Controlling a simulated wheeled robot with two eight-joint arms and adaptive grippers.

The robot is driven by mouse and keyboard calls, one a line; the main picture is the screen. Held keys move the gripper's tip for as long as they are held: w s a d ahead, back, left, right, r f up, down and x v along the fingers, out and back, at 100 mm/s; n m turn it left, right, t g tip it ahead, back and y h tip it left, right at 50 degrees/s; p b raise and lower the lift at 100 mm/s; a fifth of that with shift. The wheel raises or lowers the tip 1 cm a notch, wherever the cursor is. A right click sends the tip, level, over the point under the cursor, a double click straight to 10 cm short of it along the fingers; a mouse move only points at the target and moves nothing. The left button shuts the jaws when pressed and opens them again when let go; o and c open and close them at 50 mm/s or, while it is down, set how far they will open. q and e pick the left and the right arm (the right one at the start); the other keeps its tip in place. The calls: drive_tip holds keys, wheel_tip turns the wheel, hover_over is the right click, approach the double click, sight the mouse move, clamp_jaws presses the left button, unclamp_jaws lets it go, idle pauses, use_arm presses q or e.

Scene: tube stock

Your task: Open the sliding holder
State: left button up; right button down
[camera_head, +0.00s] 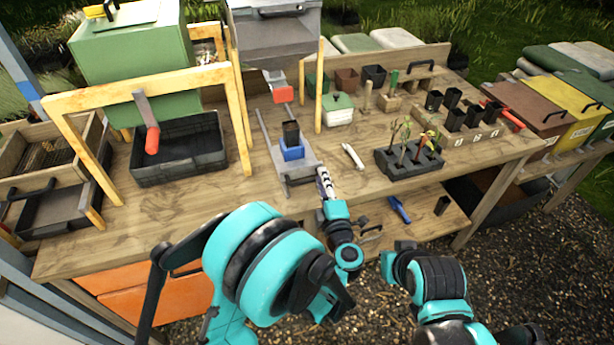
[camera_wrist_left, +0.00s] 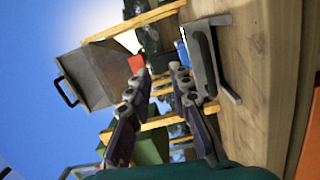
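The sliding holder is a grey metal base (camera_head: 297,168) with a long rail and a blue block (camera_head: 291,150), and a black pot (camera_head: 291,132) sits in the block. It stands near the middle of the bench. My left gripper (camera_head: 323,173) is just right of the base's near end, apart from the blue block. In the left wrist view the fingers (camera_wrist_left: 158,76) are spread with nothing between them. The grey holder (camera_wrist_left: 207,75) lies right of them there, with the blue part (camera_wrist_left: 183,54) partly hidden. My right arm shows at the lower right, but its fingers are not visible.
A white-handled tool (camera_head: 353,156) and a black seedling tray (camera_head: 410,160) lie right of the holder. A black bin (camera_head: 180,165) under a wooden frame stands left. A blue scoop (camera_head: 399,209) lies on the lower shelf. Bare wood lies in front of the holder.

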sight(304, 183)
use_arm(q)
drive_tip(key=a+f+n+g, duration=0.1)
drive_tip(key=s+a+f+n+y, duration=0.1)
drive_tip(key=f, duration=0.1)
drive_tip(key=a+f+g, duration=0.1)
drive_tip(key=f, duration=0.1)
drive_tip(key=shift+s+f+n+g, duration=0.15)
drive_tip(key=shift+n+g, duration=0.15)
drive_tip(key=shift+n, duration=0.1)
drive_tip(key=b+x, duration=0.1)
drive_tip(key=x, duration=0.5)
drive_tip(key=shift+a+f+b, duration=0.1)
drive_tip(key=shift+a+b, duration=0.05)
drive_tip(key=shift+b, duration=0.15)
drive_tip(key=shift+w+a, duration=0.15)
drive_tip(key=shift+w, duration=0.5)
clamp_jaws()
